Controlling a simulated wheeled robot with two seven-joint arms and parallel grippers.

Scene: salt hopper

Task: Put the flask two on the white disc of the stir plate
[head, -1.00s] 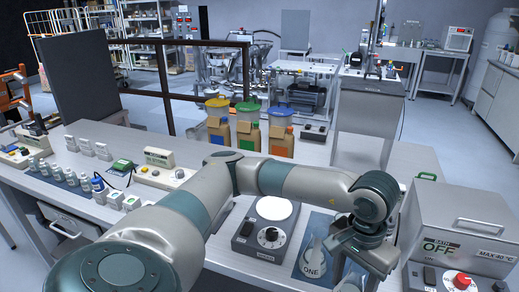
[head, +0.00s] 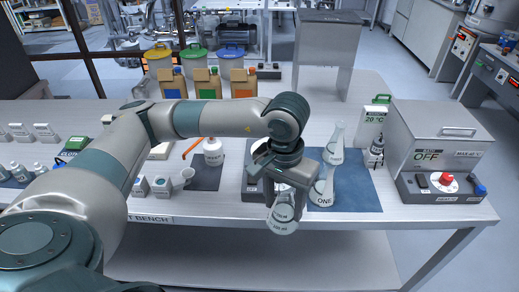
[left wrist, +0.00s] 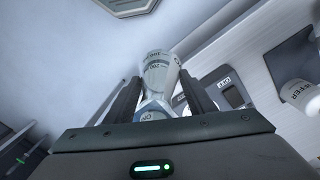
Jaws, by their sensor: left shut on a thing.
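My left gripper (head: 285,190) is shut on a clear conical flask (head: 284,216) and holds it near the bench's front edge. Its label is too small to read in the head view. The flask (left wrist: 160,72) also shows between both fingers in the left wrist view. The stir plate (head: 253,188) is a dark box just left of and behind the held flask. Its white disc is mostly hidden by my gripper and arm. Flask ONE (head: 323,189) stands upright on a blue mat (head: 358,188) to the right. My right gripper is out of view.
Another clear flask (head: 336,147) stands behind flask ONE. A small bottle (head: 376,150) and the grey bath (head: 435,135) are to the right. A white bottle (head: 213,152) stands left of the stir plate. Colour-lidded containers (head: 203,78) line the back.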

